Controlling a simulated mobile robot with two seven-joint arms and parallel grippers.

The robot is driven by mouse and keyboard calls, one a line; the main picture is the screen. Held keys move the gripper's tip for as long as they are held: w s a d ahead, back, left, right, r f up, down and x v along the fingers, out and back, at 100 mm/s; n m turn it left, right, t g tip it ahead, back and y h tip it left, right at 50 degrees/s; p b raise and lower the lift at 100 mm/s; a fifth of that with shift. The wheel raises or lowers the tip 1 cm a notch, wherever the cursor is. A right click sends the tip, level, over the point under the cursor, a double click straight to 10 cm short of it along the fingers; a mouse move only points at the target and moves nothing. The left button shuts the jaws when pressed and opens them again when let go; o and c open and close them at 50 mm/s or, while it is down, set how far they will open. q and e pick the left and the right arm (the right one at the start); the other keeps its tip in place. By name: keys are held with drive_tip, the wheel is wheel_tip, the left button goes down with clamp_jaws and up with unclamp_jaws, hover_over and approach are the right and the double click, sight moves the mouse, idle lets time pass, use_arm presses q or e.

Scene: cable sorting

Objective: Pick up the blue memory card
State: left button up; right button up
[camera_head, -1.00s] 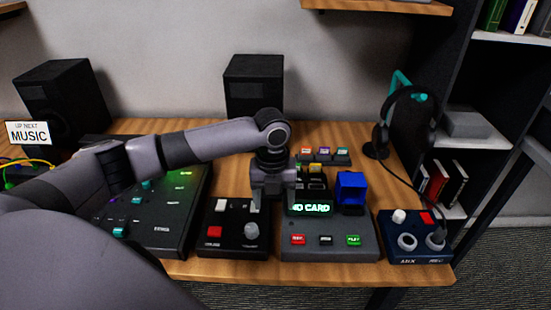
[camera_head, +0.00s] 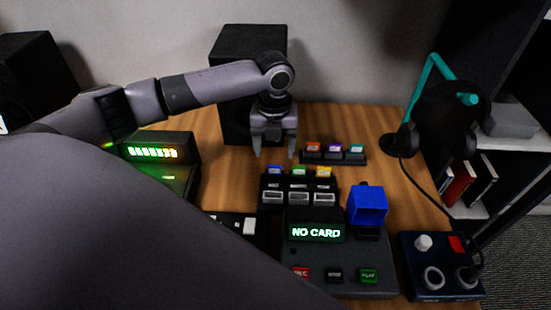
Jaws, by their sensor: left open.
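The blue memory card (camera_head: 275,171) stands upright at the left end of the rear row of a black card rack (camera_head: 262,196), with a green card (camera_head: 299,172) and a yellow card (camera_head: 323,172) to its right. My left gripper (camera_head: 275,156) points down with its fingers apart and nothing between them. In the picture its fingertips are just above the blue card. I cannot tell the exact gap in height or depth. My right gripper is not in view.
A recorder (camera_head: 345,258) reading "NO CARD" stands in front of the rack, with a blue block (camera_head: 367,205) at its right. A smaller rack (camera_head: 333,158) holds red, purple and teal cards. A black speaker (camera_head: 230,75) is behind my gripper. A headset stand (camera_head: 425,90) is at right.

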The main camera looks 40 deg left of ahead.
sight(274, 166)
use_arm(q)
drive_tip(key=shift+w+f, duration=0.1)
wheel_tip(274, 166, down, 7)
drive_tip(key=shift+w+a+r, duration=0.1)
drive_tip(key=shift+a, duration=0.05)
idle(0.3)
drive_tip(key=c, duration=1.1)
